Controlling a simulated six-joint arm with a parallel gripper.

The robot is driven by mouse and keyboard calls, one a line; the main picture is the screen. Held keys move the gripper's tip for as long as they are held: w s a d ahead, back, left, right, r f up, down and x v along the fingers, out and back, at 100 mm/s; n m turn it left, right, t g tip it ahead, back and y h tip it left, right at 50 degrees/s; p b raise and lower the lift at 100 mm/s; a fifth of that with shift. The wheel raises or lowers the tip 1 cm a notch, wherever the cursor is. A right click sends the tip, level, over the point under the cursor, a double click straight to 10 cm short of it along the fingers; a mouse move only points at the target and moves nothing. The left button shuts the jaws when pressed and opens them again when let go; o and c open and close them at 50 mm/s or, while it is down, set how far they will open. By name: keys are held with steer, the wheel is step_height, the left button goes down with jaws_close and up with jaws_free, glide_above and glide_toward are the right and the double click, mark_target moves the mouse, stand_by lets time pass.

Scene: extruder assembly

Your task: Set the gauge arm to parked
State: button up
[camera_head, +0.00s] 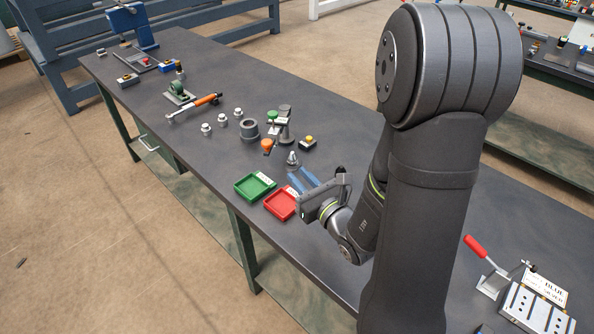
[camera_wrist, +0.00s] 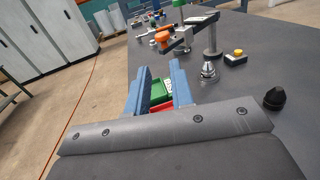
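The gauge arm (camera_head: 278,121) appears to be the dark bar on an upright grey post (camera_head: 285,127), with an orange knob (camera_head: 267,145) at its near end and a green knob (camera_head: 272,115) close by. In the wrist view the bar (camera_wrist: 190,30) extends left from the post (camera_wrist: 211,40) to the orange knob (camera_wrist: 162,37). My gripper (camera_head: 301,179) is over the table, on the near side of the post and apart from it. Its two blue fingers (camera_wrist: 159,72) are spread with nothing between them. No marking of the parked position is legible.
A green tray (camera_head: 254,186) and red tray (camera_head: 281,203) lie beside my gripper. A metal nozzle (camera_head: 292,161), yellow-button box (camera_head: 308,142) and grey ring (camera_head: 248,128) stand around the post. Several fittings (camera_head: 223,121) are further left.

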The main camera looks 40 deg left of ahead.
steer(key=w+a+r+n+g, duration=0.1)
steer(key=g, duration=0.1)
steer(key=w+r+n+g, duration=0.1)
steer(key=w+g, duration=0.1)
steer(key=w+a+r+n+g, duration=0.1)
steer(key=g, duration=0.1)
steer(key=shift+w+a+n+y, duration=0.3)
steer(key=shift+w+a+n, duration=0.05)
steer(key=shift+n, duration=0.05)
jaws_close()
steer(key=n+g+h, duration=0.3)
steer(key=g+h, duration=0.1)
glide_toward(270, 144)
steer(key=x, duration=0.6)
steer(key=shift+a+f, duration=0.25)
steer(key=shift+a, duration=0.1)
steer(key=shift+s+a+t+y, duration=0.3)
steer(key=shift+a, duration=0.05)
steer(key=s+a+m+t, duration=0.2)
steer(key=s+a+t, duration=0.1)
steer(key=a, duration=0.6)
steer(key=shift+s+a+m+y, duration=0.25)
steer(key=shift+s+m+y, duration=0.15)
steer(key=shift+s, duration=0.45)
